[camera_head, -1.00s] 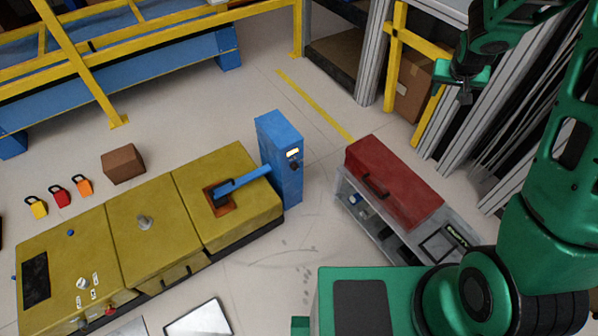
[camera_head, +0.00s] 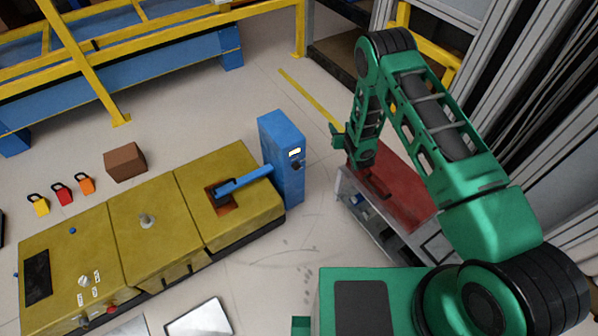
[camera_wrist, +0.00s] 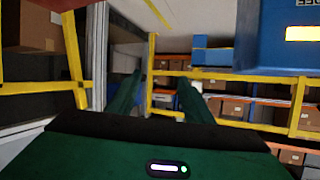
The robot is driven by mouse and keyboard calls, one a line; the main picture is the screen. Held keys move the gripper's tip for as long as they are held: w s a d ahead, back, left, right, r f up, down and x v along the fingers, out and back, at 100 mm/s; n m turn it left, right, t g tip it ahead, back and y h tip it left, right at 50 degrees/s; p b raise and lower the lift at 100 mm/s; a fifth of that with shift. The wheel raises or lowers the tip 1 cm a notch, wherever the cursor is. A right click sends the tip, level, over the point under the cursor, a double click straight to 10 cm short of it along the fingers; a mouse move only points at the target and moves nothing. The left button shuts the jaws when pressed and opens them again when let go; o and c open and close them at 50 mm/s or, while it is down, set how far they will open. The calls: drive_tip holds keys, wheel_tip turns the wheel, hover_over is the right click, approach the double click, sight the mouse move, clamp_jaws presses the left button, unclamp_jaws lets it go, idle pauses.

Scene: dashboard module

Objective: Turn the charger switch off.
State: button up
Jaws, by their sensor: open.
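The charger (camera_head: 272,142) is an upright blue box at the far end of the yellow module. Its front has a lit display (camera_head: 295,152) and a small dark switch (camera_head: 297,165) below; the switch's setting is too small to tell. A blue plug handle (camera_head: 244,182) lies in a square opening of the yellow module.
The red toolbox (camera_head: 412,196) sits on a grey cart right of the charger, under my arm. The yellow module (camera_head: 150,262) extends left. A brown box (camera_head: 124,162) and padlocks (camera_head: 62,194) lie behind it. Floor between charger and cart is clear.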

drive_tip(key=s+a+f+n+t+y, duration=0.1)
drive_tip(key=s+a+f+y, duration=0.2)
drive_tip(key=s+a+f, duration=0.5)
drive_tip(key=n+y, duration=0.1)
drive_tip(key=y, duration=0.3)
approach(298, 168)
drive_tip(key=shift+t, duration=0.4)
drive_tip(key=x, duration=0.8)
drive_tip(key=shift+w+a+f, duration=0.1)
drive_tip(key=shift+a+f, duration=0.15)
drive_tip(key=shift+a, duration=0.05)
drive_tip(key=c, duration=1)
